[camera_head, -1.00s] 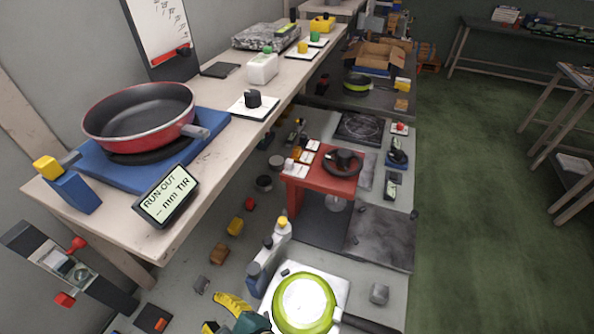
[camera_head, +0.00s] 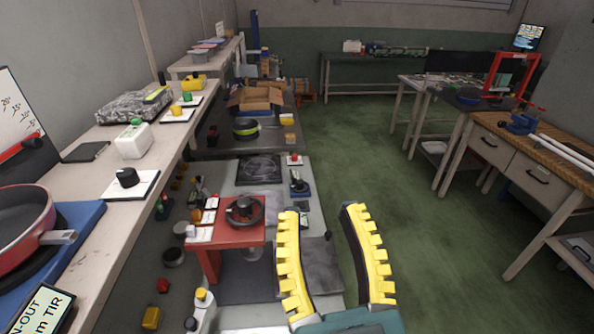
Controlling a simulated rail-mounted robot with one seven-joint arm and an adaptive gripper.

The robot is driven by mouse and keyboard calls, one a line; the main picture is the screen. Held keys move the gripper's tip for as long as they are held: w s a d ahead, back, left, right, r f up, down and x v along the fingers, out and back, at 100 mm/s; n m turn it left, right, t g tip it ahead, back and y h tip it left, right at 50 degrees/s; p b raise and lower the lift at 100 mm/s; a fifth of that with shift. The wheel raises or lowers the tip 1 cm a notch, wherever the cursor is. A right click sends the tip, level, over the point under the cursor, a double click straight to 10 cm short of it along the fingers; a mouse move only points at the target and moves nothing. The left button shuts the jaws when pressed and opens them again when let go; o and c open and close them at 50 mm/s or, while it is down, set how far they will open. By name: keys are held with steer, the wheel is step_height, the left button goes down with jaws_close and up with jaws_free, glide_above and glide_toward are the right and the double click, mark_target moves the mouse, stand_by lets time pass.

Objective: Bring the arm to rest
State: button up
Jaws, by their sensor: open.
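My gripper (camera_head: 318,222) shows at the bottom middle of the camera_head view. Its two yellow-toothed fingers stand well apart, and nothing shows between them. They point away from me, in front of the dark grey plate (camera_head: 322,262) and the green floor. To their left is a red stand (camera_head: 212,237) with a dark ring-shaped part (camera_head: 244,211) on top. The finger tips look apart from the stand. The rest of my arm is below the picture edge.
A long bench on the left holds a red pan (camera_head: 22,232) on a blue base, cut off by the edge. A wooden-topped bench (camera_head: 545,150) is at right. Green floor (camera_head: 350,130) is open between.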

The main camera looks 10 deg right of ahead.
step_height(320, 180, up, 36)
steer(key=p, duration=3.4)
